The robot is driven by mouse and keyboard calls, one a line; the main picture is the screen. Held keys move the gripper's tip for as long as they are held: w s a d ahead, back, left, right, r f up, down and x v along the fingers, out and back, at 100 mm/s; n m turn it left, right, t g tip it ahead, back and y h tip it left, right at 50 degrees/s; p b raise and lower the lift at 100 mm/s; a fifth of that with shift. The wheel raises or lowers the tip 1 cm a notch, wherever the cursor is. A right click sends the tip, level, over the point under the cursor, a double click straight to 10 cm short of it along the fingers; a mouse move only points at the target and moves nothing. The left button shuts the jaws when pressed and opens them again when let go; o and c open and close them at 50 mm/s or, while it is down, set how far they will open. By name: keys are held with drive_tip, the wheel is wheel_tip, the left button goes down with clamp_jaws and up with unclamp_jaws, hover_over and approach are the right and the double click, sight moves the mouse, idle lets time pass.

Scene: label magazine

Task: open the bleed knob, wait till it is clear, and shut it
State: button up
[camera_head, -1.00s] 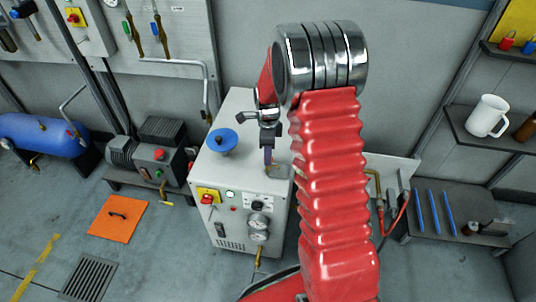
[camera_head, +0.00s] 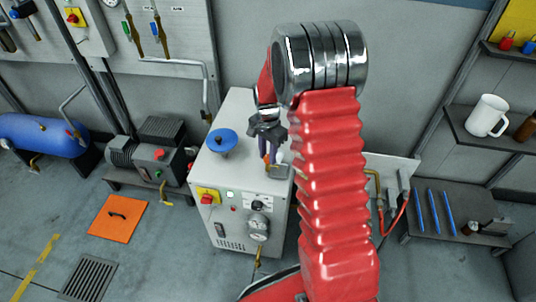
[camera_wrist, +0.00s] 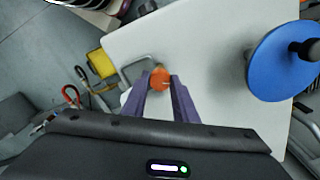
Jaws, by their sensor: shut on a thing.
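The knob is a small orange round piece (camera_wrist: 160,78) at the edge of the white cabinet's top. In the wrist view it sits between the tips of the two purple fingers of my gripper (camera_wrist: 164,88), and the gripper is shut on it. In the head view my gripper (camera_head: 269,158) points down at the right front part of the cabinet top, with a bit of orange at its fingertips. A bent grey pipe stands beside the knob in the wrist view. My fingers hide part of the knob, and its turn cannot be read.
The white cabinet (camera_head: 242,180) carries a blue handwheel (camera_head: 222,141) left of my gripper. A motor unit (camera_head: 150,155) stands left. My red arm hides the cabinet's right side.

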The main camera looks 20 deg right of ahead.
drive_tip(key=n, duration=0.4)
drive_tip(key=shift+d+n, duration=0.1)
drive_tip(key=shift+n, duration=0.2)
drive_tip(key=n, duration=0.4)
drive_tip(key=shift+w+r+n, duration=0.1)
drive_tip(key=shift+n, duration=0.2)
drive_tip(key=n, duration=0.4)
drive_tip(key=shift+d+n, duration=0.1)
drive_tip(key=shift+n, duration=2.3)
drive_tip(key=o, duration=1.1)
drive_tip(key=shift+c, duration=0.2)
